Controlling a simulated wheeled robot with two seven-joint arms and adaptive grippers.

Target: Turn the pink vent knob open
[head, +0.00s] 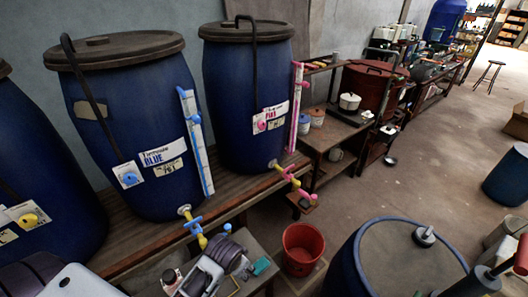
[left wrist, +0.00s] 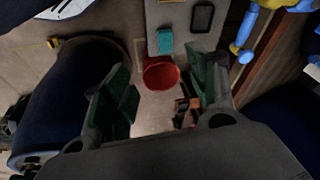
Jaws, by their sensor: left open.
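The pink knob (head: 261,126) sits on a white plate low on the front of the second blue vat (head: 237,75), beside a label with pink lettering. I cannot tell its exact angle. My left gripper (left wrist: 160,72) is open and empty in the left wrist view, its green-padded fingers spread and pointing down. The knob does not show between the fingers; a red bucket (left wrist: 162,73) lies below them. In the head view parts of my left arm show along the bottom, well apart from the knob. My right gripper is not in view.
The blue-labelled vat (head: 130,115) has a blue knob (head: 130,178) and a blue-and-yellow tap (head: 194,224). Pink-and-yellow taps (head: 293,182) stick out below the pink-labelled vat. A teal block (head: 262,265) lies near the red bucket (head: 302,246). A blue barrel (head: 400,260) stands front right.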

